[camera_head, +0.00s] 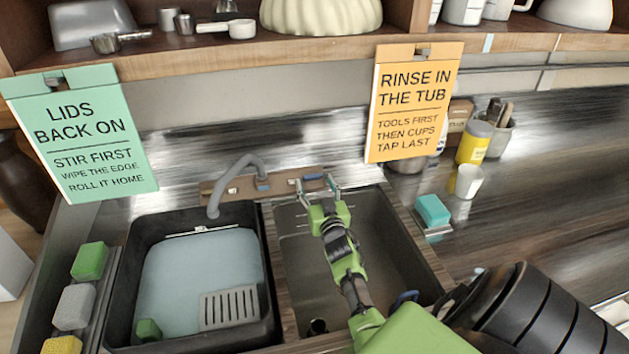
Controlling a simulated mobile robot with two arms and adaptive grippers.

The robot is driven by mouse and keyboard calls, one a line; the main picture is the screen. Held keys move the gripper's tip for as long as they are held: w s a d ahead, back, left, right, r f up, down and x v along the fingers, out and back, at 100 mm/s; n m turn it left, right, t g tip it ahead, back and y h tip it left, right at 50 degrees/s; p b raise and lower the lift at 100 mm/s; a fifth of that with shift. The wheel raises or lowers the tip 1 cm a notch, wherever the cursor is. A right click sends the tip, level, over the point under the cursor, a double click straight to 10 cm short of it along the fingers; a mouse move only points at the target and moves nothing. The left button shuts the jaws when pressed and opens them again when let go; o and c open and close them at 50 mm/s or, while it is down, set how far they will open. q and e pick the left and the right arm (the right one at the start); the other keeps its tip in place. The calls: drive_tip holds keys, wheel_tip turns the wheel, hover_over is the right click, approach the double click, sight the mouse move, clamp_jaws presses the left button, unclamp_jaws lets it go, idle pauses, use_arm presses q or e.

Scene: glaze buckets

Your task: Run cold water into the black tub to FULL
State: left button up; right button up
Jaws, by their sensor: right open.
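The black tub (118,300) sits in the left basin and holds pale blue water (190,265). A white strip lies at the tub's back wall, at the water's far edge; its marking is too small to read. The grey tap spout (237,166) arches over the back of the tub. I cannot make out a stream. My right gripper (318,184) is open at the right end of the tap's back ledge, its fingers either side of a small blue tap part (313,176). I cannot tell if they touch it. My left gripper is not in view.
The right basin (385,240) lies under my right arm. Sponges (90,261) line the left edge. Two signs (413,103) hang from the shelf above. A white cup (468,181) stands right.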

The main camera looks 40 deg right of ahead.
drive_tip(key=shift+x, duration=0.8)
drive_tip(key=c, duration=1.1)
drive_tip(key=shift+s+d+r+n+y+p, duration=0.1)
drive_tip(key=shift+d+r+n+y+p, duration=0.1)
drive_tip(key=shift+n+y+p, duration=0.4)
drive_tip(key=shift+d+n+t+y+p, duration=0.1)
drive_tip(key=shift+n+t+y+p, duration=0.2)
drive_tip(key=shift+n+t+y, duration=0.55)
drive_tip(key=shift+d+f+n+y, duration=0.1)
drive_tip(key=shift+n+y, duration=1.45)
drive_tip(key=shift+n, duration=0.5)
drive_tip(key=o, duration=1.1)
